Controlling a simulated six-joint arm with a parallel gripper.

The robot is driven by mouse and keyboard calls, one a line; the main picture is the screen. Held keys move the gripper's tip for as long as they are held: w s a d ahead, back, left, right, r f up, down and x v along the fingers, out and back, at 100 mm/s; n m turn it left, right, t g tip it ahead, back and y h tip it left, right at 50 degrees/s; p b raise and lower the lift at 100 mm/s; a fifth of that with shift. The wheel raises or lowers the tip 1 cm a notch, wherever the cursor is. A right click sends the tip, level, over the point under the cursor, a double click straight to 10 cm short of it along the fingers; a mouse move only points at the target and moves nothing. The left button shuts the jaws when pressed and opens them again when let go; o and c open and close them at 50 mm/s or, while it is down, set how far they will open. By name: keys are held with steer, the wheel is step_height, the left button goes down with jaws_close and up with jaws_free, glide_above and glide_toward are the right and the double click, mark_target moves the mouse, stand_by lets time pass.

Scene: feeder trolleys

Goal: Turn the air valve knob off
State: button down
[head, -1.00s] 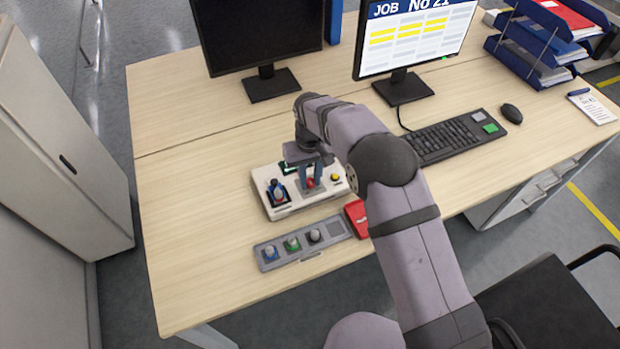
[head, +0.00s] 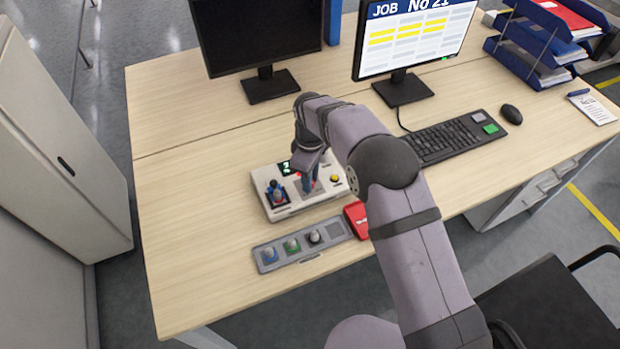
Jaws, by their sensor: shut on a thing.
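A pale control box (head: 290,208) stands on the desk. My gripper (head: 309,187) points down over its middle and is shut on the air valve knob (head: 314,184). Only a little red of the knob shows between the fingers, so which way it points cannot be told. To the left on the box is a dark panel with a blue-and-grey control (head: 277,189). A yellow button (head: 335,179) is to the right. A small display (head: 286,168) at the back shows a green digit, partly hidden by my gripper.
A grey strip with blue, green and black knobs (head: 300,244) and a red object (head: 356,217) lie in front of the box. The desk's left side is clear.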

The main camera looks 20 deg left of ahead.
steer(key=shift+n, duration=0.4)
steer(key=shift+r, duration=0.1)
steer(key=c, duration=1.5)
jaws_free()
steer(key=shift+c, duration=0.2)
steer(key=shift+r+b, duration=0.85)
steer(key=shift+r, duration=2.8)
